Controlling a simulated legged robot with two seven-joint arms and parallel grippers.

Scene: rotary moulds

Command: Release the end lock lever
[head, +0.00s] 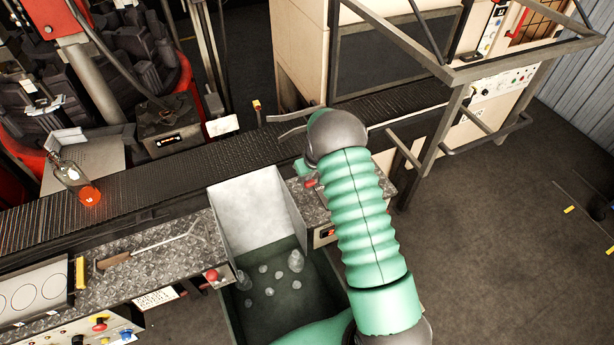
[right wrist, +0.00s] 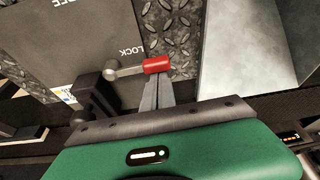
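The end lock lever (right wrist: 125,69) shows in the right wrist view, with a round metal hub at its left and a red grip (right wrist: 157,65) at its right end. It lies across a grey plate (right wrist: 75,40) marked LOCK, with another word partly cut off. My right gripper (right wrist: 158,82) has its two narrow fingers close together, tips right at the red grip; contact is unclear. In the head view, the red grip (head: 310,183) shows just below my green right hand (head: 301,168), which hides most of the lever. My left gripper is not in view.
A dark conveyor (head: 150,185) runs behind, with a glowing bottle (head: 78,183) on the left. A bin (head: 235,310) with several clear pieces and a pale chute (head: 255,210) stand left of my arm. A steel frame (head: 450,110) stands at right.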

